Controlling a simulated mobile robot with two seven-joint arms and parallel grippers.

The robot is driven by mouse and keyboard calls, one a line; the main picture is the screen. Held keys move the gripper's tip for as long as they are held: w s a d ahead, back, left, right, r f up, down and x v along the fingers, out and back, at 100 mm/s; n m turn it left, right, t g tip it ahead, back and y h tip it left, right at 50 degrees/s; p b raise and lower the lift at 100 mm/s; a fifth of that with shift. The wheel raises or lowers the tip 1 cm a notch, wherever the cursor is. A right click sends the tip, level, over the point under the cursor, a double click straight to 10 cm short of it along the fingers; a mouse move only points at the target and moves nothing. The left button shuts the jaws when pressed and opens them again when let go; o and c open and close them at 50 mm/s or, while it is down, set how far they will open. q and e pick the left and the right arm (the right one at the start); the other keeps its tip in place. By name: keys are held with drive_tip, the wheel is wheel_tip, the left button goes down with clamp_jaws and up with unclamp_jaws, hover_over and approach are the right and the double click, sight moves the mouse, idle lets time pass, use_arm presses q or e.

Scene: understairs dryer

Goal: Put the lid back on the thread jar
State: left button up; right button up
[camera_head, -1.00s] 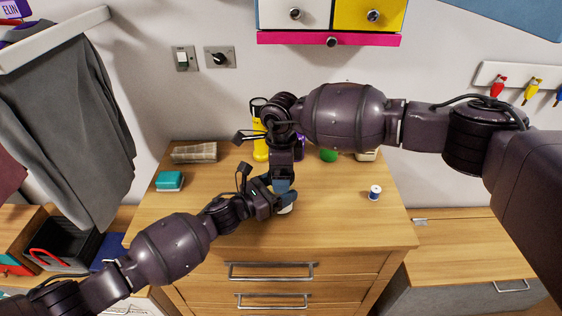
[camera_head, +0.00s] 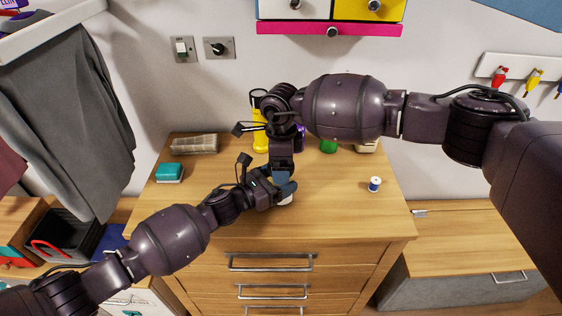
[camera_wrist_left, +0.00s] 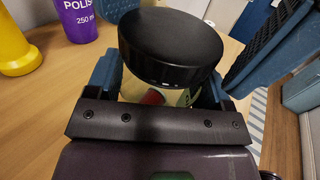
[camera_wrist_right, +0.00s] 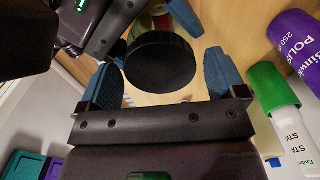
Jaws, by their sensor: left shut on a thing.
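The thread jar (camera_wrist_left: 131,90) is a clear jar with red and green inside. It is held between the blue fingers of my left gripper (camera_wrist_left: 162,88). The black round lid (camera_wrist_left: 170,45) is at the jar's mouth; I cannot tell whether it is fully seated. In the right wrist view the lid (camera_wrist_right: 160,62) lies between the spread fingers of my right gripper (camera_wrist_right: 165,78), with a visible gap at the right finger. In the head view both grippers meet over the dresser, and only a pale bit of the jar (camera_head: 286,200) shows.
On the wooden dresser top (camera_head: 220,205) stand a yellow bottle (camera_head: 260,138), a purple polish bottle (camera_wrist_right: 295,40) and a green-capped container (camera_wrist_right: 272,90). A blue-and-white spool (camera_head: 374,184) stands at right, a teal box (camera_head: 169,173) at left. The front right top is clear.

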drive_tip(key=shift+o, duration=0.5)
wheel_tip(320, 180, up, 12)
idle(0.4)
use_arm(q)
drive_tip(key=o, duration=1.7)
drive_tip(key=shift+v, duration=5.4)
use_arm(e)
drive_tip(key=shift+f, duration=0.35)
